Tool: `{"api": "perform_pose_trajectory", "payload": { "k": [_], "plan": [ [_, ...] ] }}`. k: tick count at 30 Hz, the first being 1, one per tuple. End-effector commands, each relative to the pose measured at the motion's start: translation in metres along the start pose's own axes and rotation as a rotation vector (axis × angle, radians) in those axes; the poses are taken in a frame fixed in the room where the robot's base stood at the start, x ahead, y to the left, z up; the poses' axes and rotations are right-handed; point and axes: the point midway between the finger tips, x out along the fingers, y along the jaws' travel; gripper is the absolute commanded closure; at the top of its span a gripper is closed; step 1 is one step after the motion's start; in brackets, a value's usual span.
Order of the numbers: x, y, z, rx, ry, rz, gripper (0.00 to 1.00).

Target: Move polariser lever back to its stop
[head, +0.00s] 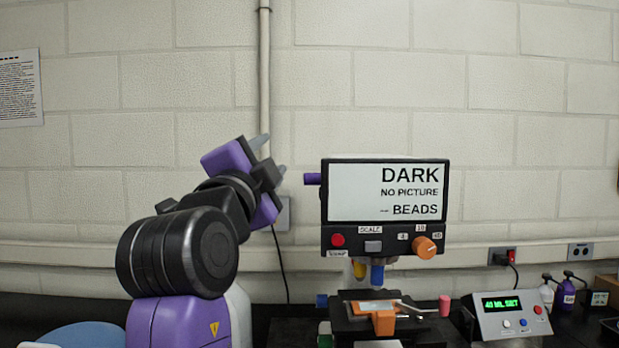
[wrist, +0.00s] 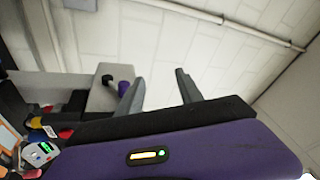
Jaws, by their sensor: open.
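The microscope-like instrument (head: 385,240) stands right of centre in the head view, its screen (head: 360,192) reading "DARK NO PICTURE -- BEADS". A purple knob (head: 312,179) sticks out of its left side near the top. I cannot tell for sure which part is the polariser lever. The wrist view shows a purple knob (wrist: 124,88) and a black knob (wrist: 107,80) by a grey box. My gripper (head: 270,155) is raised left of the instrument, open and empty, apart from the purple knob. Its two fingers also show in the wrist view (wrist: 159,78).
Below the screen are a red button (head: 337,240) and an orange dial (head: 425,248). The stage (head: 350,322) bears an orange piece and a pink-ended rod. A control box (head: 507,314) with a green display stands at right. A pipe (head: 264,100) runs down the wall behind my gripper.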

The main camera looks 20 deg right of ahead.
Motion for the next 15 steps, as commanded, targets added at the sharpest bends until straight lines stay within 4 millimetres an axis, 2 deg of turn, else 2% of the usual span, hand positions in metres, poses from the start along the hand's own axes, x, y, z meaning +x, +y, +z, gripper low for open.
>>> {"api": "perform_pose_trajectory", "payload": {
  "k": [3, 6, 9, 15],
  "plan": [
    [0.009, 0.014, -0.012, 0.124, 0.052, 0.117, 0.57],
    [0.008, 0.037, -0.012, 0.198, 0.094, 0.198, 0.57],
    [0.005, 0.052, -0.015, 0.277, 0.133, 0.249, 0.57],
    [0.004, 0.061, -0.017, 0.388, 0.163, 0.278, 0.57]
  ]
}}
